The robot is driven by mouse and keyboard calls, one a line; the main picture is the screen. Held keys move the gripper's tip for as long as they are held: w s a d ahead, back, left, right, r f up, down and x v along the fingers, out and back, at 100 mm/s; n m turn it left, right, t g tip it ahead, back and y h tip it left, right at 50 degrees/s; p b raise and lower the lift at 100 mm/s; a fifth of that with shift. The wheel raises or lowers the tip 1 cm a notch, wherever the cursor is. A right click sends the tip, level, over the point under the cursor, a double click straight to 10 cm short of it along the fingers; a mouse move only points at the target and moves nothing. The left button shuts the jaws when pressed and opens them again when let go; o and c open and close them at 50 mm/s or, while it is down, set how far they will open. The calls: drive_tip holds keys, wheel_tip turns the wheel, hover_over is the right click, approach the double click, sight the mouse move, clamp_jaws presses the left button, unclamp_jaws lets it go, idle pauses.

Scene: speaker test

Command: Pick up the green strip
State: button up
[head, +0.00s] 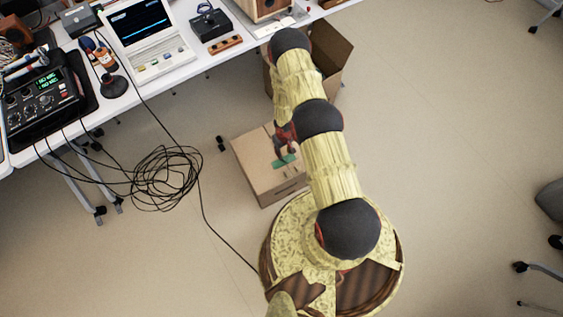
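The green strip (285,161) lies at the top of a closed cardboard box (262,180) on the floor, beside my arm in the head view. My gripper (287,149), dark and reddish, hangs right over the strip and overlaps its upper edge in the picture. It is small and partly hidden by my arm. I cannot tell whether the fingers touch the strip or whether they are open or shut.
An open cardboard box (333,57) stands behind my arm. A white table (195,68) with a laptop (150,40) and electronics (45,98) runs along the upper left. Coiled black cable (165,178) lies left of the closed box. The floor at right is mostly clear.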

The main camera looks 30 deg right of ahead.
sight(284, 159)
drive_tip(key=shift+w+f, duration=0.2)
wheel_tip(284, 159, down, 3)
drive_tip(key=shift+r+b, duration=0.1)
drive_tip(key=shift+b, duration=1.05)
drive_tip(key=f+b, duration=0.1)
drive_tip(key=f, duration=0.1)
drive_tip(key=f+b, duration=0.2)
drive_tip(key=shift+s+f, duration=0.2)
drive_tip(key=shift+f, duration=0.1)
drive_tip(key=shift+c, duration=0.4)
clamp_jaws()
